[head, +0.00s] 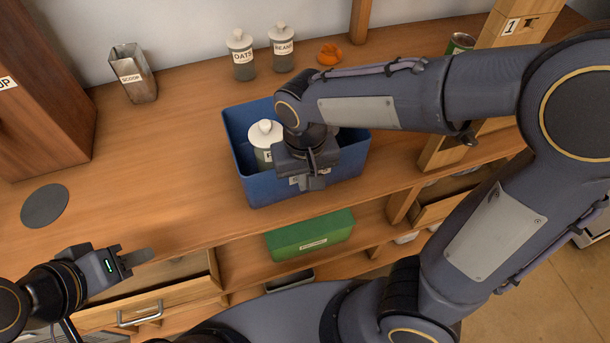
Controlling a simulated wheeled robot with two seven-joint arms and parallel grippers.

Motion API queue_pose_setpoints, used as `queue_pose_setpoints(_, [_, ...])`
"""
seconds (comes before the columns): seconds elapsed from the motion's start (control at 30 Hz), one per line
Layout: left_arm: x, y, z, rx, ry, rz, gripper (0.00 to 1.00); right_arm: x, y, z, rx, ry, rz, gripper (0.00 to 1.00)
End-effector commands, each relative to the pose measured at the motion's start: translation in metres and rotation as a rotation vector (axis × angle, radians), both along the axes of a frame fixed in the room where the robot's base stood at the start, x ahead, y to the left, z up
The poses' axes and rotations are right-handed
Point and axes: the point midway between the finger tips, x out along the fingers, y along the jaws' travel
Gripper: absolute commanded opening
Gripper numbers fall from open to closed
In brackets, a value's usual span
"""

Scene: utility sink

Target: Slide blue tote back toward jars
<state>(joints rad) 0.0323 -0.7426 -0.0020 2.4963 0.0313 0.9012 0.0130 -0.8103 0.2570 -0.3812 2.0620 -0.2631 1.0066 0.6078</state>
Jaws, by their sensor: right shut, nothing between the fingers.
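The blue tote (248,183) sits on the wooden counter near its front edge. A jar with a white lid (265,134) stands inside it; other contents are mostly hidden by my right arm. The jars labelled OATS (241,55) and BEANS (282,49) stand behind the tote by the wall, with bare counter between. My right gripper (315,184) is shut and empty, over the tote's front wall and partly covering its label; contact is unclear. My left gripper (140,258) is at the lower left, away from the tote, beyond the counter's front edge; its finger gap is unclear.
A metal scoop holder (134,77) and an orange object (329,54) stand at the back. A dark round mat (45,206) lies at the left. Below the counter are a green bin (310,236) and an open drawer (150,306). A wooden cabinet (45,90) bounds the left.

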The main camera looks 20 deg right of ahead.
Motion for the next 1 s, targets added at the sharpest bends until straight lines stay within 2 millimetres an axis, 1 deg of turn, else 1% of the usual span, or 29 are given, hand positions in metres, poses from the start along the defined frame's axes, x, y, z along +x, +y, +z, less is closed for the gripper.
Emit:
queue_pose_setpoints(0.17, [0.0,0.0,0.0,0.0,0.0,0.0,0.36,0.001,0.0,0.0,0.0,0.0,0.0,0.0])
queue_pose_setpoints(0.27, [0.0,0.0,0.001,0.0,0.0,0.0,0.36,0.011,0.0,0.001,-0.002,0.0,-0.003,0.0])
queue_pose_setpoints(0.37, [0.0,0.0,0.003,0.0,0.0,0.0,0.36,0.035,-0.001,0.001,-0.003,0.0,-0.006,0.0])
queue_pose_setpoints(0.6, [0.0,0.0,0.016,0.0,0.0,0.0,0.36,0.108,-0.003,0.002,-0.002,0.0,-0.006,0.0])
queue_pose_setpoints(0.7, [0.0,0.0,0.022,0.0,0.0,0.0,0.36,0.133,-0.003,0.002,-0.002,0.001,-0.004,0.0])
queue_pose_setpoints(0.83, [0.0,0.0,0.027,0.0,0.0,0.0,0.36,0.156,-0.002,0.002,-0.001,-0.001,-0.002,0.0])
queue_pose_setpoints(0.9, [0.0,0.0,0.028,0.0,0.0,0.0,0.36,0.162,-0.002,0.001,0.0,-0.001,-0.001,0.0])
queue_pose_setpoints(1.0, [0.0,0.0,0.028,0.0,0.0,0.0,0.36,0.164,-0.002,0.0,0.0,0.0,0.0,0.0])
